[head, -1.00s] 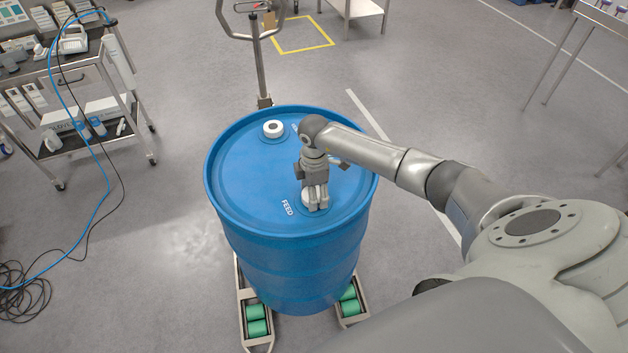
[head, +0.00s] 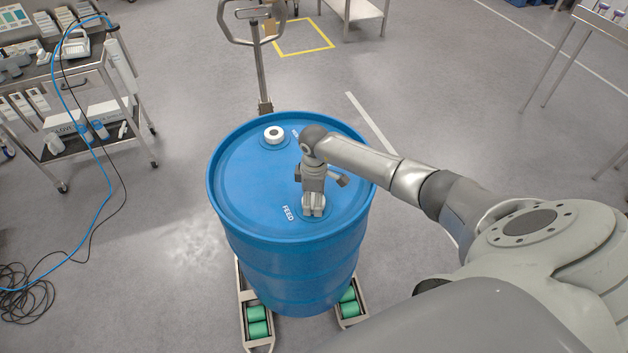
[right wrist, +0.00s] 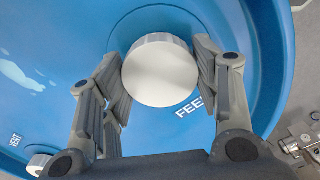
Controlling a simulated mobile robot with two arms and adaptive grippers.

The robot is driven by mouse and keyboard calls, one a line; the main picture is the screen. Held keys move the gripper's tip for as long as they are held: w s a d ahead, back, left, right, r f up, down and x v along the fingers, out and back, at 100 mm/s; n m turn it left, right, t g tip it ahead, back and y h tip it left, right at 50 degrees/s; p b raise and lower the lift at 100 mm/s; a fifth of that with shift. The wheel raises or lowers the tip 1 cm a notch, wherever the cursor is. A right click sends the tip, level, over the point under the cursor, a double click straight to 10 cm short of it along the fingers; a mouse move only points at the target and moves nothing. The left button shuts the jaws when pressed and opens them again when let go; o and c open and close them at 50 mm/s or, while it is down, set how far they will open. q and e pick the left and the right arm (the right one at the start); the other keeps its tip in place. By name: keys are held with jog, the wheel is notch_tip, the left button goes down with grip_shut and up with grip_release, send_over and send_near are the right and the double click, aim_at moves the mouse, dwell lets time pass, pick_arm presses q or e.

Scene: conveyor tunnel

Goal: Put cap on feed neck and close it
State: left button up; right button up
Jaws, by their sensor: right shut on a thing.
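The blue drum (head: 250,185) stands upright with the word FEED on its lid. My right gripper (head: 313,211) points down at the feed opening, near the front right of the lid. In the right wrist view the gripper (right wrist: 160,58) is shut on a round white cap (right wrist: 161,75), with fingers on both sides of it. The cap sits over the feed opening; the neck beneath is hidden, so I cannot tell how far it is seated. In the head view the fingers hide most of the cap. My left gripper is out of view.
A second white cap (head: 274,134) sits on the lid's far side by the VENT label. The drum rests on a carrier with green rollers (head: 257,330). A cart (head: 105,140) with supplies stands at the left, with cables hanging to the floor. Open floor surrounds the drum.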

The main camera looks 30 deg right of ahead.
jog(key=m+p, duration=0.2)
jog(key=m, duration=0.1)
jog(key=shift+r, duration=0.15)
jog(key=shift+m+p, duration=0.4)
jog(key=shift+m, duration=0.5)
jog(key=shift+w, duration=0.1)
jog(key=o, duration=0.9)
jog(key=shift+c, duration=0.2)
jog(key=c, duration=0.3)
jog(key=shift+f, duration=0.2)
